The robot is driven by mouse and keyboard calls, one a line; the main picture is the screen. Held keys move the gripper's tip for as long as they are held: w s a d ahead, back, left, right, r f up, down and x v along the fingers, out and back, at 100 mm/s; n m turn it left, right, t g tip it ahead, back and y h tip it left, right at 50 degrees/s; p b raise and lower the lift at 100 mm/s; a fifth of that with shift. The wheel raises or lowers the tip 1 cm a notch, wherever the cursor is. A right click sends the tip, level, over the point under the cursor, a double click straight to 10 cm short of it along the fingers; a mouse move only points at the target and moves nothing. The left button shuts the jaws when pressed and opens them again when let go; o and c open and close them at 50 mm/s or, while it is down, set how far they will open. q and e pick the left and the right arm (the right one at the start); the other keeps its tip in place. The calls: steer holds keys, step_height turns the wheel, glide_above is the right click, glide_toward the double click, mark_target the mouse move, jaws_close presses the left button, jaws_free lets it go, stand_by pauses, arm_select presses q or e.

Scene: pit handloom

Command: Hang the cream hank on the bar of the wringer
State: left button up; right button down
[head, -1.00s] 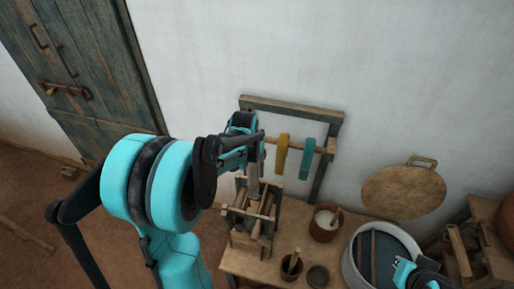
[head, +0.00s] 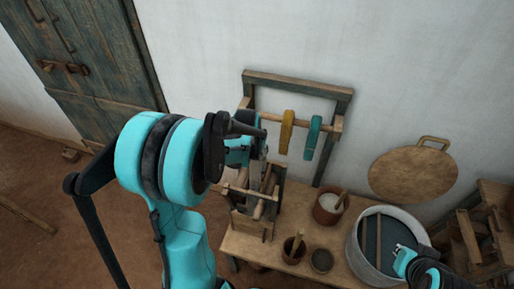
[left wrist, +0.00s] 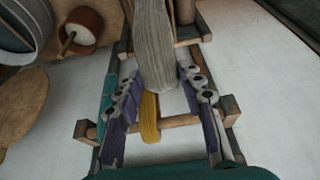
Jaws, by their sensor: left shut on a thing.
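My left gripper (head: 262,168) is over the wringer (head: 248,222), a small wooden frame on the table. In the left wrist view its purple-padded fingers (left wrist: 163,90) are shut on the cream hank (left wrist: 155,45), which looks pale grey-beige and extends up the picture. In the head view the arm mostly hides the hank, and only a pale strip shows beside the wringer's posts. I cannot tell whether the hank touches the wringer's bar. My right gripper (head: 402,256) is at the lower right over a round basin, its fingers too small to judge.
A rack (head: 297,84) behind holds a yellow hank (head: 286,132) and a teal hank (head: 312,138) on its bar.

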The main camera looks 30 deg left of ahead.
arm_select(q)
steer(key=shift+f+b, duration=5.5)
steer(key=shift+f, duration=1)
steer(key=o, duration=1.6)
steer(key=shift+c, duration=0.2)
steer(key=shift+r+p, duration=2.15)
steer(key=shift+r, duration=0.95)
